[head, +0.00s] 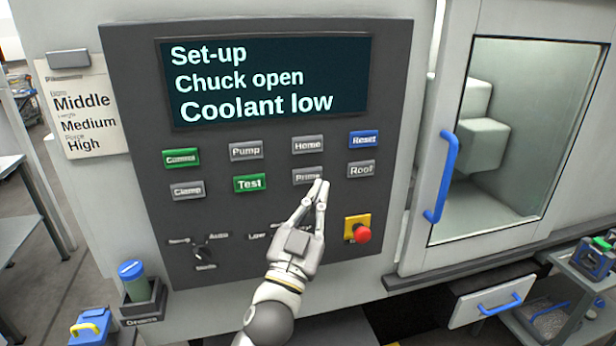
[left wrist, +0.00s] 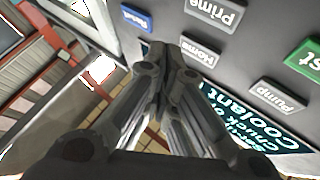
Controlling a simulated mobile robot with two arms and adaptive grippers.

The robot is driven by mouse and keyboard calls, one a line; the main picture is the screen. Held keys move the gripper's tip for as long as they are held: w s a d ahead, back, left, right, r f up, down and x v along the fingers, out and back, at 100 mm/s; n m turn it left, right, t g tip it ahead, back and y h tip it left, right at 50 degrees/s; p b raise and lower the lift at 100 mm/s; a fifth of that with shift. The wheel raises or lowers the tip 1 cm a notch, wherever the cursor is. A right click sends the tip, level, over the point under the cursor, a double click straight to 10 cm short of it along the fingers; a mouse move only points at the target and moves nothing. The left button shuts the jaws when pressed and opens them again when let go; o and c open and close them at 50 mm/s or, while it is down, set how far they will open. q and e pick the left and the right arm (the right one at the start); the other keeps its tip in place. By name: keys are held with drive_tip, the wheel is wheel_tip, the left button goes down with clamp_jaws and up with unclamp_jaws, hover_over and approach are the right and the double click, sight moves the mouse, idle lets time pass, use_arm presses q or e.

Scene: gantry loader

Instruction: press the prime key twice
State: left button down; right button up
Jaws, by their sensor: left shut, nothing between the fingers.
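The grey prime key (head: 304,176) is in the lower key row of the dark control panel (head: 130,110), below the home key (head: 307,145). My left gripper (head: 321,183) is shut and empty, its fingertips at the prime key's right edge in the head view. The fingertips cover part of that key; I cannot tell whether they touch it. In the left wrist view the prime key (left wrist: 213,13) shows at the top and the shut fingertips (left wrist: 172,52) lie beside the home key (left wrist: 200,52). The screen (head: 265,80) reads "Set-up", "Chuck open", "Coolant low". My right gripper is not in view.
Near the prime key are the blue reset key (head: 364,139), a grey key (head: 361,169), the green test key (head: 249,183) and a red stop button (head: 361,233) on yellow. A door with a blue handle (head: 441,178) is at right.

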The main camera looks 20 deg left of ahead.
sight(308, 176)
use_arm(q)
drive_tip(key=d+n, duration=0.1)
drive_tip(key=n, duration=0.4)
drive_tip(key=s+d+f+n+b, duration=0.1)
drive_tip(key=n, duration=0.5)
drive_tip(key=s+d+n+b, duration=0.1)
drive_tip(key=n, duration=0.4)
drive_tip(key=shift+s+d+f+g+h, duration=0.1)
drive_tip(key=shift+s+f+g+h, duration=0.2)
drive_tip(key=shift+g+h, duration=0.1)
drive_tip(key=shift+w, duration=0.15)
drive_tip(key=w+a+b, duration=0.1)
drive_tip(key=w+a, duration=0.4)
drive_tip(key=w, duration=0.2)
drive_tip(key=shift+w, duration=0.15)
idle(0.5)
drive_tip(key=shift+w+a, duration=0.2)
drive_tip(key=shift+w, duration=0.1)
